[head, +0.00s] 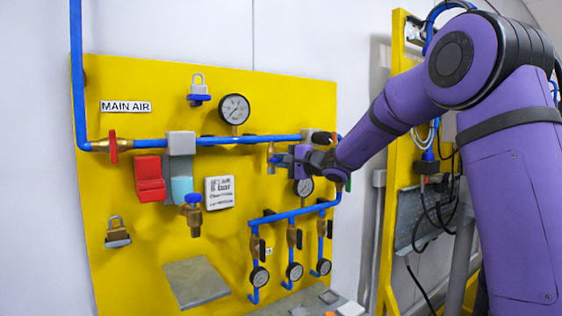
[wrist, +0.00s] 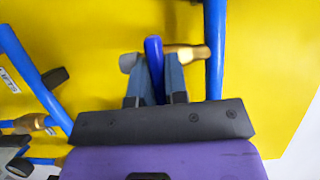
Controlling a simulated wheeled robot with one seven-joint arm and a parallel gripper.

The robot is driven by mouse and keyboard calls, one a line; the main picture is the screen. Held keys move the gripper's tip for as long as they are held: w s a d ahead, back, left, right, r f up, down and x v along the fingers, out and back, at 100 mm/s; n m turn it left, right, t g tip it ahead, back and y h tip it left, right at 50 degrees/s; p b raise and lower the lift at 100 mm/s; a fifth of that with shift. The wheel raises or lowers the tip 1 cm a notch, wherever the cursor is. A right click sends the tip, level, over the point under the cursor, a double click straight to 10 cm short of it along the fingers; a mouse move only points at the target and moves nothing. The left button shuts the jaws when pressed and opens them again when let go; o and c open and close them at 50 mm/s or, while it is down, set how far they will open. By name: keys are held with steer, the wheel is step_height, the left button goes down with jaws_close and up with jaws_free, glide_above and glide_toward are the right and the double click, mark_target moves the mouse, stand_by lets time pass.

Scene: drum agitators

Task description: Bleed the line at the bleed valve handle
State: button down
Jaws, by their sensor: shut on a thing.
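The blue bleed valve handle (wrist: 153,58) stands between the two grey-blue fingers of my gripper (wrist: 154,82) in the wrist view. The fingers are shut on it, one on each side. Its brass valve body (wrist: 188,52) joins a blue pipe on the right. In the head view my gripper (head: 279,158) is at the right part of the yellow board, just below the main blue pipe. There the handle is small and partly covered by my gripper, so its exact angle is hard to tell.
The yellow board (head: 120,230) carries a red-handled valve (head: 113,146), a red block (head: 149,179), another blue-handled valve (head: 193,211), a top gauge (head: 234,109) and padlocks. Blue branch pipes (head: 295,214) with several gauges run lower down.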

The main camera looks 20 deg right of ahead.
steer(key=c, duration=1.1)
jaws_free()
steer(key=shift+c, duration=0.2)
steer(key=v, duration=1)
steer(key=shift+s+d, duration=0.25)
steer(key=shift+d, duration=0.05)
steer(key=shift+f, duration=0.1)
